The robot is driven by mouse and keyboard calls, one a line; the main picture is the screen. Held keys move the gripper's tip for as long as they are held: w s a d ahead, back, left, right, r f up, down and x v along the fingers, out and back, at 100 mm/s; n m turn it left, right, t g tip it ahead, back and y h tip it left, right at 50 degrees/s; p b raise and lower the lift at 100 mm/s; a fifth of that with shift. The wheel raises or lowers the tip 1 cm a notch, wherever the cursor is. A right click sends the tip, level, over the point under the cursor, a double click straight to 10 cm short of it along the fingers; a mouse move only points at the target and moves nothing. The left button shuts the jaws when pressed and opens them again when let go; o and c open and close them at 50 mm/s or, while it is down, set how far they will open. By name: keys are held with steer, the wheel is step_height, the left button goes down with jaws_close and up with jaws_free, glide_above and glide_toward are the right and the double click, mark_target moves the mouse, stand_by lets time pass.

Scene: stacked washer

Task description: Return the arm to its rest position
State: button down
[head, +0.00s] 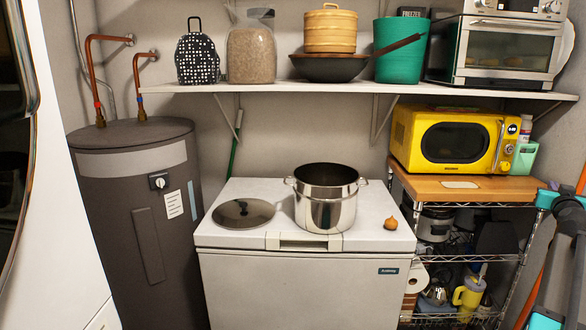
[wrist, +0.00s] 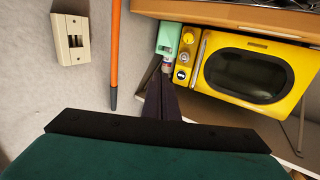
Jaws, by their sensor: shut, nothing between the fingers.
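My gripper (wrist: 160,90) shows in the wrist view as dark fingers close together, shut and empty. It points toward the wall and the yellow microwave (wrist: 258,68), which appears upside down to the right of the fingers. Nothing touches the fingertips that I can see. In the head view I cannot make out my gripper.
A white chest freezer (head: 300,285) carries a steel pot (head: 326,210), a lid (head: 243,213) and an onion (head: 390,223). The yellow microwave (head: 452,142) stands on a wooden-topped rack (head: 480,187). A loaded shelf (head: 270,88) runs above. An orange pole (wrist: 115,50) leans nearby.

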steer(key=w+a+f+n+g+y, duration=0.1)
steer(key=w+a+f+y, duration=0.15)
steer(key=a+f, duration=0.5)
steer(key=w+a+f+y, duration=0.2)
steer(key=w+a+f, duration=0.25)
steer(key=f, duration=0.55)
steer(key=w+a+f+n+g+y, duration=0.1)
steer(key=w+a+f+y, duration=0.1)
steer(key=a+f, duration=0.6)
steer(key=s+a+f+n+g+y+p, duration=0.1)
steer(key=s+a+f+g+y, duration=0.1)
steer(key=a+f, duration=0.95)
steer(key=s+a+f+n+g+y, duration=0.1)
steer(key=s+a+f+g+y, duration=0.15)
steer(key=a+f, duration=0.9)
steer(key=s+a+f+n+g+y, duration=0.2)
steer(key=s+a+f+g, duration=0.4)
steer(key=s+a+f, duration=1.1)
steer(key=s+a+f+g, duration=0.2)
steer(key=s, duration=0.6)
steer(key=s+a+f+n+g+h+p, duration=0.1)
steer(key=s+a+f+g, duration=0.1)
steer(key=s, duration=0.7)
steer(key=s+a+f+g+h, duration=0.1)
steer(key=s+a+f+g, duration=0.2)
steer(key=s, duration=0.6)
steer(key=shift+a+f+n, duration=0.3)
steer(key=shift+a+f, duration=0.2)
